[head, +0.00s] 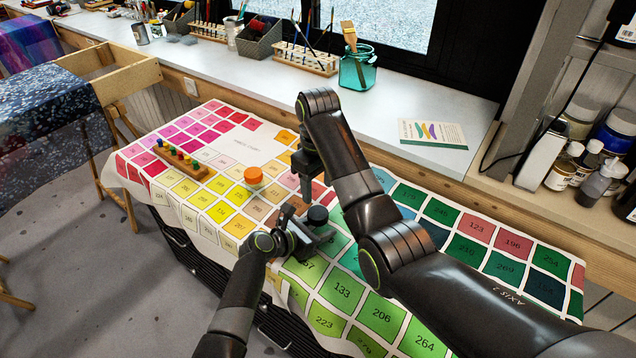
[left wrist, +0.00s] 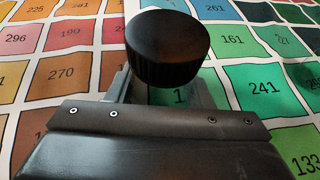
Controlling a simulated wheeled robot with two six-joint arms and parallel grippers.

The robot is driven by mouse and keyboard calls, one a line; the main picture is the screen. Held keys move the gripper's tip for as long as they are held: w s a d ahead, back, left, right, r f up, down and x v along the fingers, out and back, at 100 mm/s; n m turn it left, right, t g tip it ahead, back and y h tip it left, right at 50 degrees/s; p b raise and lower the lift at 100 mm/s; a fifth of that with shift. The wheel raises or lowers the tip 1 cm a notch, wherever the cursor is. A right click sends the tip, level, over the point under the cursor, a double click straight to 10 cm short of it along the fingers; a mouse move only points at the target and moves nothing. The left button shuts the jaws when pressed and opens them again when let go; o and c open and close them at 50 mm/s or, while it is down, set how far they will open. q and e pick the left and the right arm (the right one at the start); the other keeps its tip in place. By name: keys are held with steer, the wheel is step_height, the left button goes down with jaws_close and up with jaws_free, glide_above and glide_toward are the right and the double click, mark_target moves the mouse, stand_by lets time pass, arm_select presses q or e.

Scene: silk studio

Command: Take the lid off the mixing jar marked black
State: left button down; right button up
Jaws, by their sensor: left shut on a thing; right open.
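The jar's black ridged lid (head: 318,215) shows on the color-chart cloth in the head view. It fills the upper middle of the left wrist view (left wrist: 167,48), in front of my left gripper's jaws. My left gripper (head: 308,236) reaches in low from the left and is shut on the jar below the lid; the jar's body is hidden. No marking is readable. My right gripper (head: 306,192) is open, points down, and hangs just behind and above the lid, apart from it. An orange-topped jar (head: 253,176) stands to the left.
The numbered color-chart cloth (head: 380,313) covers the table. A wooden rack with colored pegs (head: 181,160) lies at its left. The windowsill behind holds a green glass jar with a brush (head: 357,72) and a card (head: 433,133). Bottles (head: 590,165) stand on the right shelf.

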mark_target(318, 212)
steer(key=m, duration=0.7)
steer(key=shift+m, duration=0.4)
steer(key=m, duration=0.4)
steer(key=shift+m, duration=0.3)
steer(key=m, duration=0.4)
steer(key=shift+m, duration=0.4)
steer(key=m, duration=0.4)
steer(key=shift+m, duration=0.3)
steer(key=m, duration=0.4)
steer(key=shift+m, duration=0.3)
steer(key=m, duration=0.4)
steer(key=shift+m, duration=0.3)
steer(key=m, duration=0.3)
steer(key=shift+m, duration=0.3)
steer(key=shift+f, duration=3.95)
